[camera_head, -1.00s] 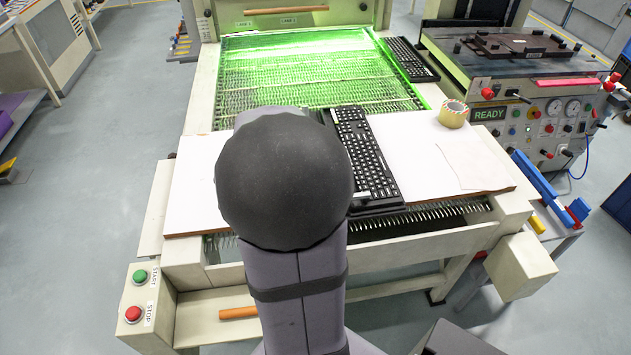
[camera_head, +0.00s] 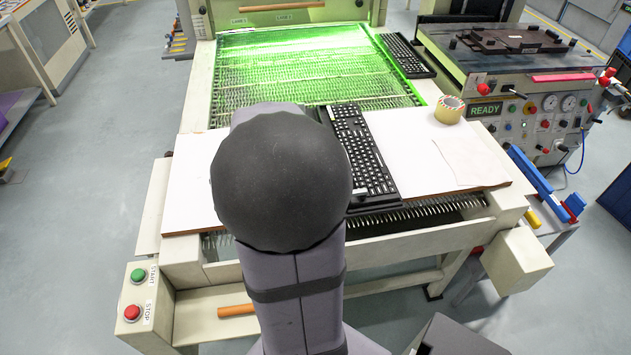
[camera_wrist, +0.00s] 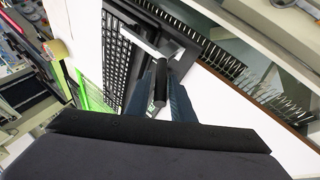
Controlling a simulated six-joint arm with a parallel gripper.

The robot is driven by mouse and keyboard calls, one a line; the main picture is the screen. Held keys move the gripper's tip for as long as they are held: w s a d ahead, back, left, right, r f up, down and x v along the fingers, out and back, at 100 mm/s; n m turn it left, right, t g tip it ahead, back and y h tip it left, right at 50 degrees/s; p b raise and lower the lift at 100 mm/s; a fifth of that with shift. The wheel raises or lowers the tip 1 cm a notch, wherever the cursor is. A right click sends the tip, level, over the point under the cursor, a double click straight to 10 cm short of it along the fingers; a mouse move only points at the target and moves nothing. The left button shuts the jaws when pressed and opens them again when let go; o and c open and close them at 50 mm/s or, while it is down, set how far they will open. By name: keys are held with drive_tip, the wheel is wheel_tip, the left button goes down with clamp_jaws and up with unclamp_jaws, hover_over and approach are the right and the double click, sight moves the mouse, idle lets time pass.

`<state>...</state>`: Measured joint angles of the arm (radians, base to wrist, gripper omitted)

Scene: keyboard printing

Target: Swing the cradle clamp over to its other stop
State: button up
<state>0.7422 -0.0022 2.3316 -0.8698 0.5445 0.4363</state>
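The cradle clamp (camera_wrist: 142,40) shows in the wrist view as a pale bar lying across the black cradle (camera_wrist: 187,45) at the end of a black keyboard (camera_wrist: 116,55). Its dark upright handle (camera_wrist: 160,88) stands between the two blue-grey fingers of my gripper (camera_wrist: 161,80). The fingers close in on both sides of the handle and appear shut on it. The keyboard shows there (camera_head: 362,150) to the right of my arm, on a white board (camera_head: 420,150).
A tape roll (camera_head: 449,109) and a pale sheet (camera_head: 470,160) lie right of the keyboard. A second keyboard (camera_head: 405,55) lies farther back, by the green-lit conveyor (camera_head: 310,70). START and STOP buttons (camera_head: 133,312) are at front left. Metal bristles (camera_wrist: 225,65) run near the cradle.

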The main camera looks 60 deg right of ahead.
drive_tip(key=v, duration=0.6)
drive_tip(key=shift+a+r, duration=0.15)
drive_tip(key=shift+r, duration=0.15)
drive_tip(key=w+a+f+n+y+b, duration=0.2)
drive_tip(key=a+f, duration=0.4)
drive_tip(key=a, duration=0.1)
drive_tip(key=w+a+f+n+y+b, duration=0.1)
drive_tip(key=w+a+f+y+b, duration=0.15)
drive_tip(key=a+f, duration=0.45)
drive_tip(key=s+a+f+n+y+b, duration=0.1)
drive_tip(key=a+f+b, duration=0.1)
drive_tip(key=a, duration=0.5)
drive_tip(key=s+a+f+n+y+b, duration=0.1)
drive_tip(key=s+a+f+b, duration=0.1)
drive_tip(key=a+f, duration=0.3)
drive_tip(key=a, duration=0.3)
drive_tip(key=shift+s, duration=0.2)
